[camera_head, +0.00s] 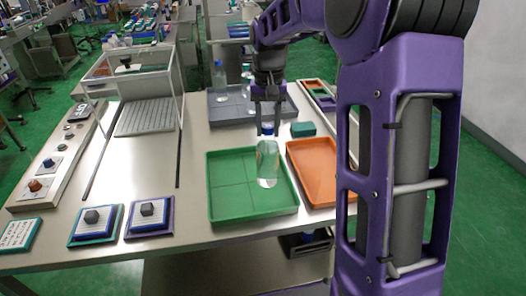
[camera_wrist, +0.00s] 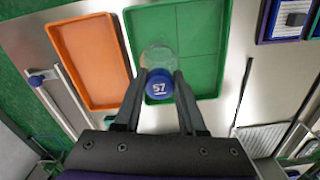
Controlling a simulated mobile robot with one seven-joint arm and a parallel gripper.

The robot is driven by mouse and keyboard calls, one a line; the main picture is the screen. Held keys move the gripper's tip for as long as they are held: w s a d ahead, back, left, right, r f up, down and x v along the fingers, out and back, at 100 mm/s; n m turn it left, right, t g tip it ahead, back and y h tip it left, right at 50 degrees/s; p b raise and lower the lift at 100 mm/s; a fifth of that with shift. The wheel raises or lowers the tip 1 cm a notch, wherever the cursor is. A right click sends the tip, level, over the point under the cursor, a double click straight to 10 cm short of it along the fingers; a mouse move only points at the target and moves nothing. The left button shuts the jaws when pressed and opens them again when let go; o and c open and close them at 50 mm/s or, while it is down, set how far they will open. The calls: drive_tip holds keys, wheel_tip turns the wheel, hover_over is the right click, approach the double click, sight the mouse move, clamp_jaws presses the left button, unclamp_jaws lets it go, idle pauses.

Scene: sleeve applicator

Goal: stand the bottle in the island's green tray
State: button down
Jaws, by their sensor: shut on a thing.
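The bottle (camera_head: 267,163) is clear with a blue cap and hangs upright in my gripper (camera_head: 267,127) over the right part of the green tray (camera_head: 222,216). My gripper is shut on it near the cap. In the wrist view, the blue cap (camera_wrist: 160,84), marked 57, sits between the fingertips of my gripper (camera_wrist: 159,78), with the green tray (camera_wrist: 214,50) beneath. I cannot tell whether the bottle's base touches the tray floor. The tray has thin dividing lines and holds nothing else that I can see.
An orange tray (camera_head: 313,171) stands just right of the green one. A grey tray (camera_head: 231,110) with more clear bottles (camera_head: 219,78) is behind. A small green block (camera_head: 303,129) lies near my gripper. A clear-walled frame (camera_head: 145,117) and button boxes (camera_head: 149,214) stand to the left.

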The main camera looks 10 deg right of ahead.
sight(268, 144)
drive_tip(key=shift+f, duration=2.7)
drive_tip(key=shift+f+b, duration=0.2)
drive_tip(key=shift+b, duration=0.15)
drive_tip(key=shift+c, duration=2.4)
unclamp_jaws()
drive_tip(key=shift+r, duration=0.1)
wheel_tip(268, 144, up, 12)
drive_tip(key=shift+r+p, duration=0.1)
drive_tip(key=shift+p, duration=0.7)
